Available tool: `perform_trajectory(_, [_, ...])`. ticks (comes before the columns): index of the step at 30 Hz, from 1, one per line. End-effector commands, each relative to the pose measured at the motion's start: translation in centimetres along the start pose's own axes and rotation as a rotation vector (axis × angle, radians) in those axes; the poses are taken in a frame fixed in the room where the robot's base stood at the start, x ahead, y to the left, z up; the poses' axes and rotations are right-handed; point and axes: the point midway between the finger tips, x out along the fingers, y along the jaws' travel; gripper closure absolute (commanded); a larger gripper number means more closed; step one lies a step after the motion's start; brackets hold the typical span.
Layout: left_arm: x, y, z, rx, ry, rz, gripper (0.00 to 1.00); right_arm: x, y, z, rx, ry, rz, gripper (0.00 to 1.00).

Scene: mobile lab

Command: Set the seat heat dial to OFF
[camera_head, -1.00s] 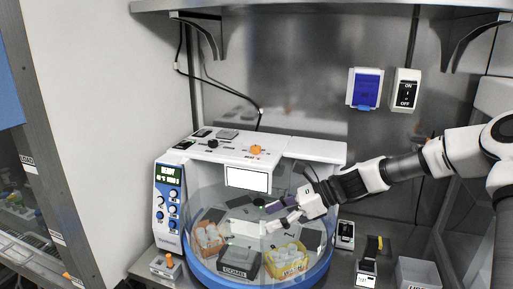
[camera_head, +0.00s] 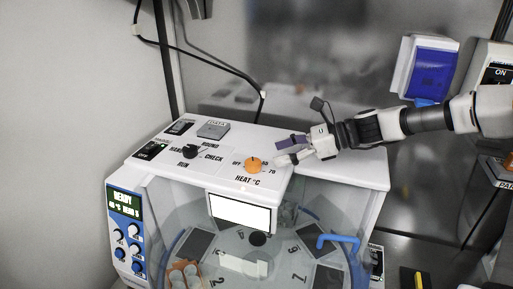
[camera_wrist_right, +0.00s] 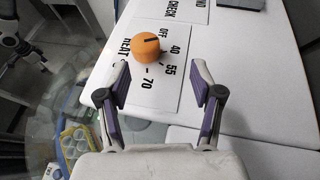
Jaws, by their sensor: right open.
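The seat heat dial is an orange round knob (camera_head: 254,165) on the white top panel of the machine, marked HEAT °C. In the right wrist view the knob (camera_wrist_right: 147,47) shows a dark pointer line toward the OFF and 40 side; I cannot tell exactly which mark it meets. The OFF label (camera_wrist_right: 165,31) is printed beside it, followed by 40, 55 and 70. My right gripper (camera_head: 278,152) is open and empty, just right of the knob. In the wrist view its two purple-padded fingers (camera_wrist_right: 159,70) stand apart, with the knob beyond their tips.
A black dial (camera_head: 190,151) marked RUN and CHECK, a rocker switch (camera_head: 150,150) and a grey block (camera_head: 213,129) share the panel. A blue-covered box (camera_head: 430,72) hangs on the wall.

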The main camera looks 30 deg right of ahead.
Motion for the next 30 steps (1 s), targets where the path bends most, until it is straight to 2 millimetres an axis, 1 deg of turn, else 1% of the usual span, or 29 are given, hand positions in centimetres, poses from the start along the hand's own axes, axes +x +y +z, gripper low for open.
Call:
perform_trajectory(5, [0.5,0.0,0.1,-0.002,-0.003,0.0,0.0,2.2,0.1,-0.3,0.0,0.008,0.004,0.34])
perform_trajectory(9, [0.8,0.0,0.1,-0.001,-0.003,0.0,0.0,4.8,0.1,-0.3,0.0,0.009,0.003,0.34])
perform_trajectory(13, [0.8,0.0,0.1,-0.001,-0.002,0.0,0.0,6.8,0.1,-0.1,0.0,0.006,0.002,0.34])
perform_trajectory(17, [0.8,0.0,0.1,-0.001,-0.001,0.0,0.0,7.6,0.0,0.0,-0.001,0.002,0.0,0.34])
perform_trajectory(23, [0.8,0.0,0.1,-0.001,-0.002,0.0,0.0,7.6,0.0,0.0,-0.001,0.001,0.0,0.34])
perform_trajectory(24, [0.8,0.0,0.1,-0.001,-0.002,0.0,0.0,7.6,0.0,0.0,-0.001,0.001,0.0,0.48])
perform_trajectory(26, [0.8,0.0,0.1,-0.001,-0.002,0.0,0.0,7.6,0.0,0.0,-0.001,0.001,0.0,0.7])
perform_trajectory(27, [0.8,0.0,0.1,-0.001,-0.002,0.0,0.0,7.6,0.1,0.0,-0.001,0.001,0.0,0.84])
perform_trajectory(28, [0.8,0.0,0.1,-0.001,-0.002,0.0,0.0,7.6,0.1,0.0,-0.001,0.001,0.001,0.94])
perform_trajectory(30, [0.8,0.0,0.1,-0.001,-0.001,0.0,0.0,7.6,0.1,-0.1,0.0,0.002,0.001,0.95])
